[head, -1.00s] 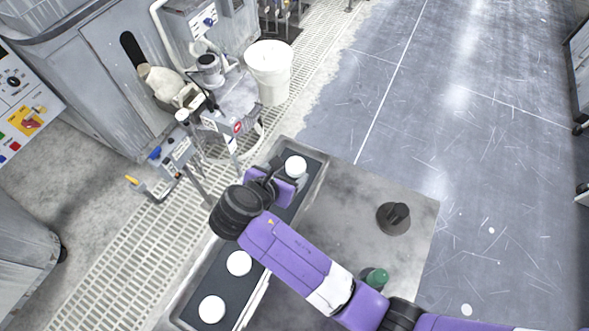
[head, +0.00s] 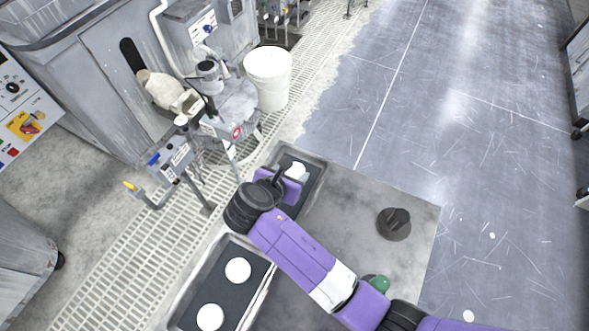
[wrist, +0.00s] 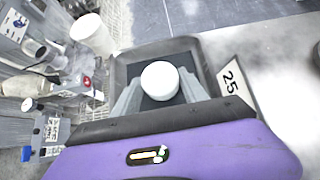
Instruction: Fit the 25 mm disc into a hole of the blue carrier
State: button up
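A white disc (head: 297,170) lies in the dark-lined far tray (head: 317,178) in the head view. In the wrist view the same disc (wrist: 160,80) shows between and just beyond my two grey fingertips, in the tray (wrist: 204,62) beside a label reading 25 (wrist: 231,82). My gripper (head: 284,178) is open, with a wide gap between its fingers. I cannot tell whether either finger touches the disc. My purple hand hides part of the far tray in the head view. I see no blue carrier in either view.
A nearer tray (head: 188,312) holds two white discs (head: 238,270). A black knobbed object (head: 394,223) stands on the grey tabletop (head: 345,215), with a green object (head: 379,283) by my arm. A white bucket (head: 268,80) and machinery stand behind. Open floor lies right.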

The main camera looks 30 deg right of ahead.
aim_at(292, 175)
jog(key=c, duration=0.4)
jog(key=shift+r, duration=0.1)
jog(key=shift+r, duration=0.15)
jog(key=shift+c, duration=0.2)
jog(key=shift+r+p, duration=2.2)
jog(key=shift+p, duration=0.9)
jog(key=shift+r, duration=1.1)
